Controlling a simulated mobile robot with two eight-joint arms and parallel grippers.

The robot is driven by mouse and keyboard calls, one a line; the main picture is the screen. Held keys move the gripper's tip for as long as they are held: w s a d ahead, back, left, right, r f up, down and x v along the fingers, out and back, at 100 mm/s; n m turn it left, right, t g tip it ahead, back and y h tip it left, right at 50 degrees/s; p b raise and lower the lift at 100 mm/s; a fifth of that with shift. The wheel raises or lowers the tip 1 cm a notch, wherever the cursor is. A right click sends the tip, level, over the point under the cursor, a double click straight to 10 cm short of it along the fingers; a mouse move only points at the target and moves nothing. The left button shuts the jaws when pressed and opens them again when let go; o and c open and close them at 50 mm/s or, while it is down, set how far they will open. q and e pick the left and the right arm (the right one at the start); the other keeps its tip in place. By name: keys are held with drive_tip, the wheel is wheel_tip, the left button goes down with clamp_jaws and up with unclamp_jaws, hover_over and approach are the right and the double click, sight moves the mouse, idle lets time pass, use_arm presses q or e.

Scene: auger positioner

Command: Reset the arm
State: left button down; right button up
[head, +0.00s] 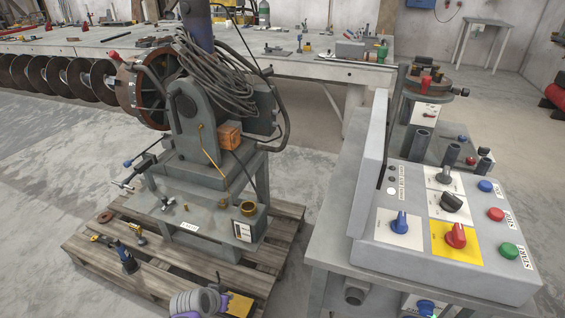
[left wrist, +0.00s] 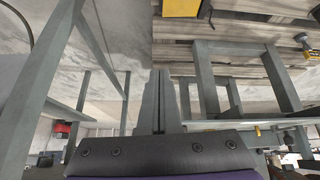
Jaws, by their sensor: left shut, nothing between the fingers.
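My left gripper (left wrist: 160,82) shows in the left wrist view, its two long grey fingers side by side with nothing between them. In the head view a grey and purple part of my left arm shows at the bottom edge, low beside the pallet; its fingertips are not clear there. My right gripper is in neither view. The auger positioner (head: 196,110) stands on its base, with cables coiled over it and a round chuck (head: 140,95) at its left side. The control console (head: 440,265) stands at right, with knobs, a red switch (head: 456,236) and buttons.
The wooden pallet (head: 85,252) under the positioner carries several small tools. A yellow object (head: 239,305) is close to my left arm; the left wrist view shows a yellow object (left wrist: 182,8) and grey frame legs around the gripper. A long workbench (head: 345,72) is behind. Floor at left is clear.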

use_arm(q)
drive_tip(key=s+a+r+n+g+y+p, duration=0.1)
drive_tip(key=s+r, duration=0.5)
drive_tip(key=s, duration=0.6)
drive_tip(key=s+r+n+g+y, duration=0.1)
drive_tip(key=s+r, duration=0.5)
drive_tip(key=s, duration=0.7)
wheel_tip(320, 180, up, 24)
drive_tip(key=w+p, duration=0.2)
drive_tip(key=p, duration=1.9)
drive_tip(key=shift+a+r+t, duration=0.15)
drive_tip(key=shift+r+t, duration=0.05)
drive_tip(key=shift+t, duration=0.2)
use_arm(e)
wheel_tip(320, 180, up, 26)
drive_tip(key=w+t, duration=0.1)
use_arm(q)
drive_tip(key=shift+s, duration=0.2)
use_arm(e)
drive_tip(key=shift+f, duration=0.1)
